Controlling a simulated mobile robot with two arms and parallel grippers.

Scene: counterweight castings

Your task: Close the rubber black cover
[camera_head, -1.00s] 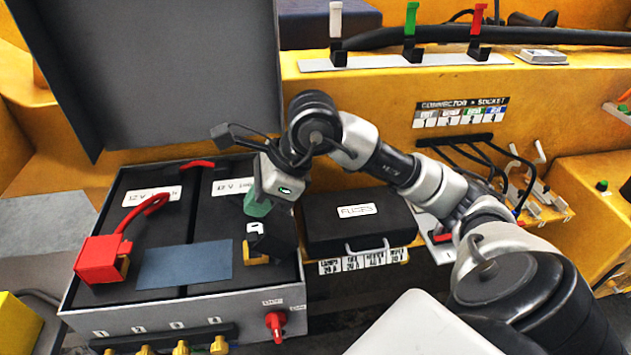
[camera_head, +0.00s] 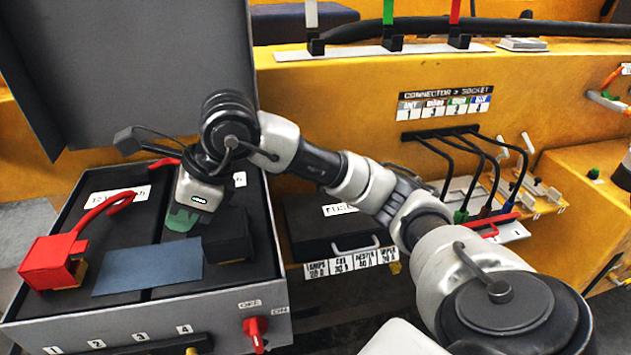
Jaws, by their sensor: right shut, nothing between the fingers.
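The black rubber cover (camera_head: 229,240) is a dark block on the right part of the battery top (camera_head: 150,275). It sits low there, and no yellow terminal metal shows around it. My right gripper (camera_head: 181,220), with greenish fingertips, is just left of the cover, pointing down over the battery top. It is shut and empty. Whether its tip touches the cover or the blue-grey plate cannot be told. My left gripper is out of view.
A red cover (camera_head: 52,262) with a red cable sits at the left. A blue-grey plate (camera_head: 148,267) lies between the covers. The grey lid (camera_head: 140,70) stands open behind. A black fuse box (camera_head: 335,228) and red switch (camera_head: 255,332) are nearby.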

